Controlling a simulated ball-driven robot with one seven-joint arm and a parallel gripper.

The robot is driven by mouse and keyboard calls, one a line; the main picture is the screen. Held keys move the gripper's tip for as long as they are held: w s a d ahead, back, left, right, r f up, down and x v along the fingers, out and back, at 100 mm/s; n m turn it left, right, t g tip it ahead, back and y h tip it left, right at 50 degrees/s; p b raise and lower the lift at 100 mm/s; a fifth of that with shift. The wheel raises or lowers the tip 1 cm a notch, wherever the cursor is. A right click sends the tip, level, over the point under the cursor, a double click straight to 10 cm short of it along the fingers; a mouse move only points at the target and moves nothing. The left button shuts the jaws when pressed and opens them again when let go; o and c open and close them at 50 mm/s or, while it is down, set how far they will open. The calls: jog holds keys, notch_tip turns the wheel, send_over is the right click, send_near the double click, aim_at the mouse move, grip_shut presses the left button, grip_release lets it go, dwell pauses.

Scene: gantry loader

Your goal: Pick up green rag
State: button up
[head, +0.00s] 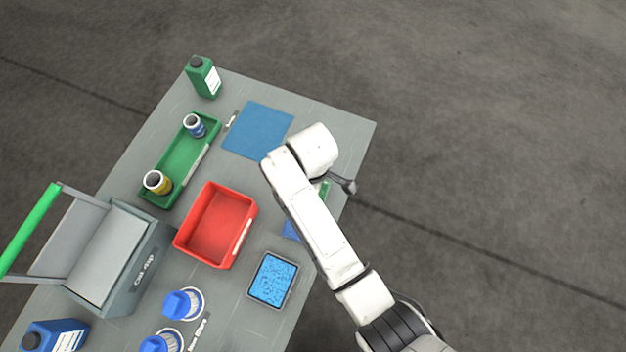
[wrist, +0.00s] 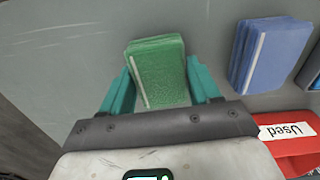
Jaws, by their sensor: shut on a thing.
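The green rag (wrist: 158,70) is a folded, textured stack with a pale stripe along its left side. In the wrist view it sits between the two teal fingers of my gripper (wrist: 160,78), which is shut on it, one finger on each side. Its far end sticks out past the fingertips.
A folded blue rag (wrist: 270,55) lies close to the right in the wrist view. A red bin (head: 216,225) labelled "Used" stands nearby. The table (head: 352,135) also bears a blue mat (head: 258,130), a green tray (head: 178,165), a blue-filled tray (head: 272,279) and a lidded grey box (head: 125,270).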

jog(key=shift+r, duration=0.4)
notch_tip(320, 180, up, 2)
jog(key=shift+r, duration=0.2)
jog(key=s+r+p, duration=0.2)
jog(key=s+r, duration=0.7)
jog(key=s, duration=0.5)
jog(key=shift+d+r+p, duration=0.35)
jog(key=shift+d+r, duration=0.05)
